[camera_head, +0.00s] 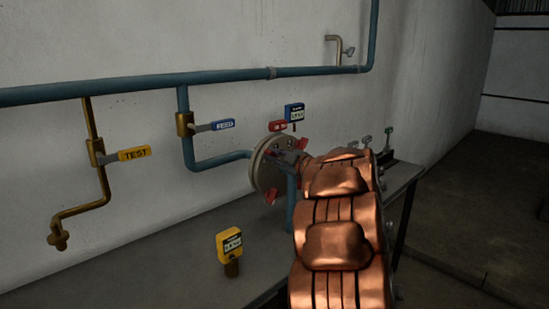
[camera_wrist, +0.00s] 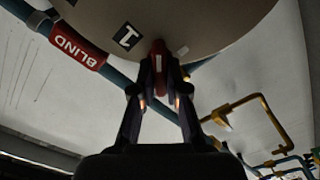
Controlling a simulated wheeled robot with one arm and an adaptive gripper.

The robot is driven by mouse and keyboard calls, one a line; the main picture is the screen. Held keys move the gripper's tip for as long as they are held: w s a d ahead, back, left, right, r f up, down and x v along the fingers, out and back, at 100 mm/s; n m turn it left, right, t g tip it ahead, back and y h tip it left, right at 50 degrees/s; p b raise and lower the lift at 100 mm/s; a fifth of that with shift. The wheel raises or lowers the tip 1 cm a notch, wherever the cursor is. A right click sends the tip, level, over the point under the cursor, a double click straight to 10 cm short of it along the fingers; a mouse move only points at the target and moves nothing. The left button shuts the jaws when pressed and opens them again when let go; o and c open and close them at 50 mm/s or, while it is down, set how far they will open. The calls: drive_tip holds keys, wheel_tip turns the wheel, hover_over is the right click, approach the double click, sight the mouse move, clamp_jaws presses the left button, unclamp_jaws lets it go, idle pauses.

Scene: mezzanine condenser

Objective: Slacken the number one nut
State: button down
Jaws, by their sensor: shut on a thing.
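A round pale flange disc (camera_head: 260,176) stands at the end of the blue pipe in the head view, with red-winged nuts at its edge, one of them low on the disc (camera_head: 271,196). In the wrist view the disc (camera_wrist: 215,18) fills the top, with a black-and-white label "1" (camera_wrist: 127,36) on it. A red nut (camera_wrist: 158,48) sits just right of that label. My gripper (camera_wrist: 159,82) has its two fingers closed around this nut from below. The fingers partly hide the nut. In the head view my gripper (camera_head: 288,158) is at the disc's face, mostly hidden by my arm.
A red handle marked BLIND (camera_wrist: 77,50) is left of the disc in the wrist view. Blue (camera_head: 222,124) and yellow TEST (camera_head: 134,153) valve handles are on the pipes. A yellow meter (camera_head: 230,245) stands on the grey bench (camera_head: 150,265); a blue meter (camera_head: 294,112) is above the disc.

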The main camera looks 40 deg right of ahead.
drive_tip(key=c, duration=1.2)
unclamp_jaws()
drive_tip(key=shift+s, duration=0.1)
drive_tip(key=s, duration=1.1)
drive_tip(key=shift+s+a, duration=0.15)
drive_tip(key=shift+s, duration=0.25)
